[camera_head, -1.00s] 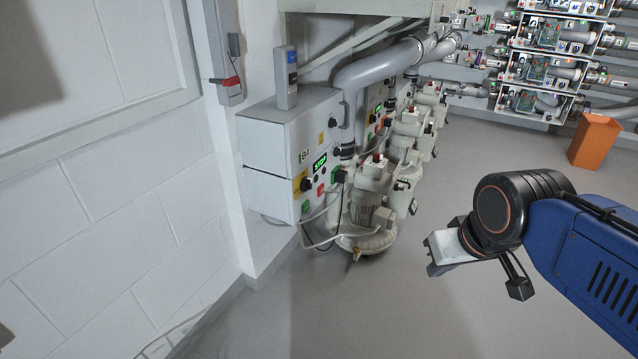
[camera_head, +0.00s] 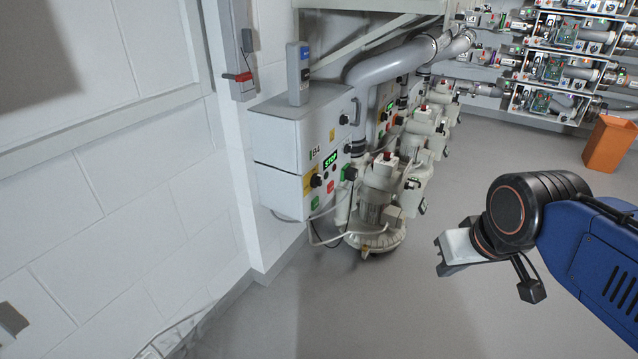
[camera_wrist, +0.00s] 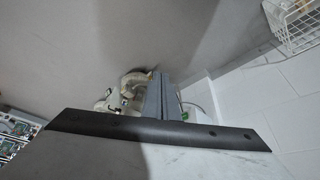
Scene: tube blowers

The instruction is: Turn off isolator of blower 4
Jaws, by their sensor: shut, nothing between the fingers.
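The white control cabinet (camera_head: 285,147) of blower 4 hangs on the left wall, its front marked B4. A black rotary knob on a yellow plate (camera_head: 316,181), which looks like the isolator, sits on its lower door beside a green lit display (camera_head: 330,160). The knob's exact angle is too small to tell. The blower (camera_head: 375,200) stands on the floor beside the cabinet. My gripper (camera_head: 440,258) is well to the right of the cabinet and apart from it, over open floor. In the wrist view my gripper (camera_wrist: 160,88) is shut and empty.
Grey pipes (camera_head: 395,60) run above a row of more blowers behind. An orange bin (camera_head: 608,145) and pipe racks (camera_head: 560,70) stand at the far right. A white wire basket (camera_wrist: 298,25) shows in the wrist view.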

